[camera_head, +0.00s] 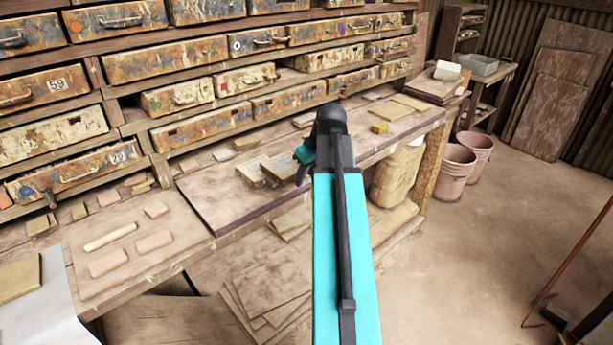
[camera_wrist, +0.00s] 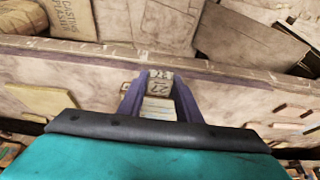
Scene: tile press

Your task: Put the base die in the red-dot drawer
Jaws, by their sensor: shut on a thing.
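My gripper (camera_wrist: 160,88) is shut on a small pale block with dark marks on its end, seen between the purple fingers in the wrist view; I take it as the base die (camera_wrist: 159,86). In the head view my arm reaches over the bench and the purple fingers (camera_head: 301,172) show beside its end; the held block cannot be made out there.
Two pale blocks (camera_head: 250,172) lie on the bench (camera_head: 215,205) left of my gripper. Tiles lie along the bench. Pink buckets (camera_head: 452,172) stand on the floor at right, where there is free room.

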